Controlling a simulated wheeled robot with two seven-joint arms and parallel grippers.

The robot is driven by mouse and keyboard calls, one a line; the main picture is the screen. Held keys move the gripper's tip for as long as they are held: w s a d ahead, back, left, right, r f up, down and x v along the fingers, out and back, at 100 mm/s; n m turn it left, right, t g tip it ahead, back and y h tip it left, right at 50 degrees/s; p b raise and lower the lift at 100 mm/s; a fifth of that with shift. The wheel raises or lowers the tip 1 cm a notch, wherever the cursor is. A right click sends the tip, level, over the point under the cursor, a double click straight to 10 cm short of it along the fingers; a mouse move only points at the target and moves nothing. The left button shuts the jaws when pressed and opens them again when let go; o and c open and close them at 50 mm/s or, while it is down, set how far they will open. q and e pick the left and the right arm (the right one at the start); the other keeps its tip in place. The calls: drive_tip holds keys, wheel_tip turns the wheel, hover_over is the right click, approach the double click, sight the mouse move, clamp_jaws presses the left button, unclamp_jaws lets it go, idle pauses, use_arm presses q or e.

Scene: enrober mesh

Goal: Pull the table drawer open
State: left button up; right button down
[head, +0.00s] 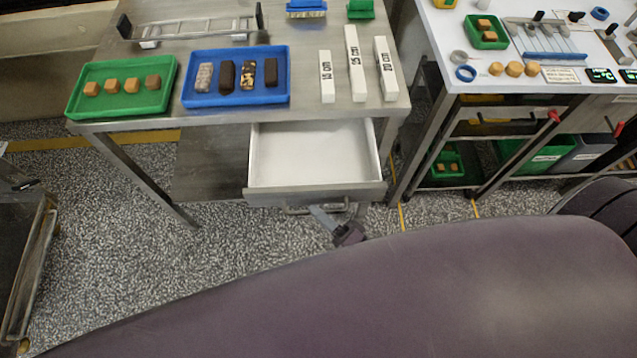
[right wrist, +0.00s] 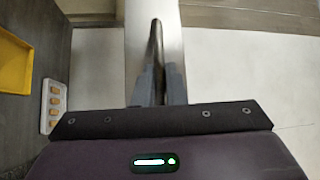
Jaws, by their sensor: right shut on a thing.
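The table drawer (head: 315,155) stands well out from under the steel table (head: 225,119), and its white, empty inside shows in the head view. Its steel front (head: 270,198) carries a bar handle (head: 297,211) low on the outer face. My right gripper (head: 326,216) is at the right part of this handle, shut on it. In the right wrist view the handle (right wrist: 156,40) runs between the two fingers (right wrist: 159,85). My large purple arm fills the bottom of the head view. My left gripper is not in view.
On the table are a green tray (head: 72,107) and a blue tray (head: 240,101) with small pieces, plus white length blocks (head: 356,65). A second bench (head: 470,81) with bins below stands close on the right.

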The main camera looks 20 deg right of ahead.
drive_tip(key=shift+s+a, duration=0.15)
drive_tip(key=shift+s, duration=0.4)
drive_tip(key=shift+s+a, duration=0.15)
drive_tip(key=shift+s, duration=0.4)
drive_tip(key=c, duration=1.5)
unclamp_jaws()
drive_tip(key=shift+s+d, duration=0.1)
drive_tip(key=b+v, duration=0.1)
drive_tip(key=v, duration=0.6)
drive_tip(key=shift+s+d, duration=0.15)
drive_tip(key=shift+s, duration=0.1)
